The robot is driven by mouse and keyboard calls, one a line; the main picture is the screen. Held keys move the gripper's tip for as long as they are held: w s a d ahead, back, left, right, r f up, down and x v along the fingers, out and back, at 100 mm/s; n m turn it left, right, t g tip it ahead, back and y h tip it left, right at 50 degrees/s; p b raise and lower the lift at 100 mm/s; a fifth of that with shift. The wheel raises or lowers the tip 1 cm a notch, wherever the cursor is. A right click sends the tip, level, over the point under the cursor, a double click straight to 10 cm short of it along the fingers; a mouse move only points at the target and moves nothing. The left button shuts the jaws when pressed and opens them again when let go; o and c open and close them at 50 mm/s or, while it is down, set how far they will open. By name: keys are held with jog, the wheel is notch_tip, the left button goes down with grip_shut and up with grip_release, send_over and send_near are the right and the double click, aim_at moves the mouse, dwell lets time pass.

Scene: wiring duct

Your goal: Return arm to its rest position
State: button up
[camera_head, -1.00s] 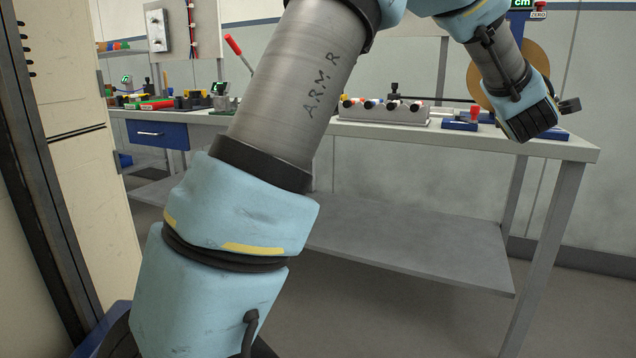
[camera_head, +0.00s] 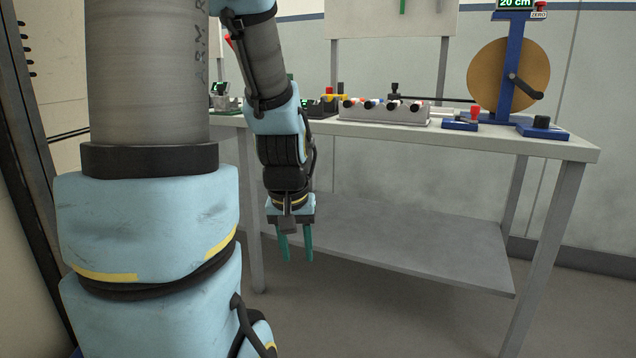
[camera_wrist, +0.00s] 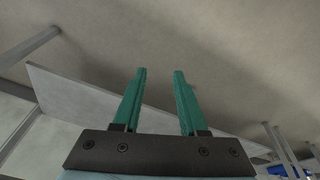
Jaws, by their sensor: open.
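My gripper (camera_head: 296,243) hangs fingers-down in front of the workbench, below the level of its top, in the head view. Its two green fingers are apart with nothing between them. In the wrist view my gripper (camera_wrist: 160,72) is also open and empty, with the floor and the bench's lower shelf behind it. My upper arm and elbow fill the left of the head view and hide the bench's left part.
The workbench (camera_head: 520,148) has a grey lower shelf (camera_head: 420,245). On top stand a block with several knobs (camera_head: 384,112), a small blue base with a red knob (camera_head: 460,124) and a wheel device (camera_head: 500,78). Floor in front is clear.

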jog(key=s+a+g, duration=0.1)
jog(key=s+a, duration=0.2)
notch_tip(320, 180, up, 26)
jog(key=p, duration=2.6)
jog(key=shift+d+f+m, duration=0.15)
jog(key=shift+d+m, duration=0.05)
jog(key=shift+m, duration=0.1)
jog(key=shift+s, duration=0.1)
